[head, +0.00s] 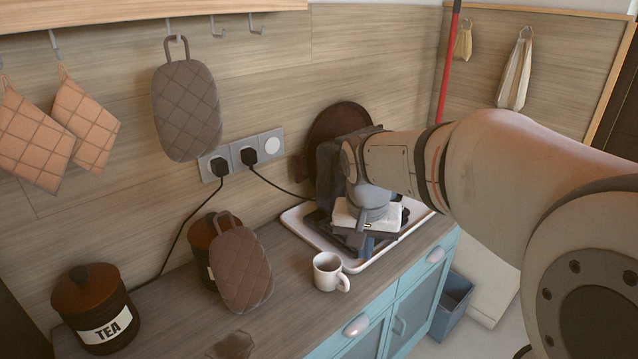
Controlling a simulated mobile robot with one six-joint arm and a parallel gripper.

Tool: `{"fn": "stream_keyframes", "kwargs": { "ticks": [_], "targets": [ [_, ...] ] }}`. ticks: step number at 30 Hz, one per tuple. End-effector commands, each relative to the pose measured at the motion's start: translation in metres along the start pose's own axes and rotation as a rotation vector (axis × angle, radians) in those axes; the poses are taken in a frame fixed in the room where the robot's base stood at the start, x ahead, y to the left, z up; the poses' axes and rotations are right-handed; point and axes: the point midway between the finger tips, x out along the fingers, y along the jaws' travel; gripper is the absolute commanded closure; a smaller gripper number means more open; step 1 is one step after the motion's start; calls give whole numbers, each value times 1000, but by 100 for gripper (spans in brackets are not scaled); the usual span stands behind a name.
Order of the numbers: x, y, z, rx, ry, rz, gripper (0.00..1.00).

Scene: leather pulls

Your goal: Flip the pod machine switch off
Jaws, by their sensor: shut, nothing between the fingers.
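The pod machine seems to be the dark appliance (326,175) on a pale tray (292,218) at the back of the counter. My arm hides much of it, and I cannot make out a switch on it. My gripper (367,246) is shut and empty, pointing down in front of the machine and over the tray. I cannot tell whether it touches the machine. A black cable runs from the machine's side to the right-hand plug (249,156) in the wall socket strip. A round white control (273,146) sits at the strip's right end.
A white mug (328,272) stands in front of the tray. A tea canister (97,308), another canister (203,238) and a quilted brown mitt (241,270) are to the left. Another mitt (186,110) hangs above. A blue bin (452,303) stands beyond the counter's right end.

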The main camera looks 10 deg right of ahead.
Motion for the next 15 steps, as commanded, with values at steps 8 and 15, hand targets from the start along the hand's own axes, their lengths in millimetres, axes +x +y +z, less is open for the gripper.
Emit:
{"fn": "stream_keyframes", "kwargs": {
  "ticks": [8, 15],
  "targets": [
    [9, -57, -128, 317, 11, 106, 100],
    [37, -94, -191, 528, 49, 167, 100]
  ]
}}
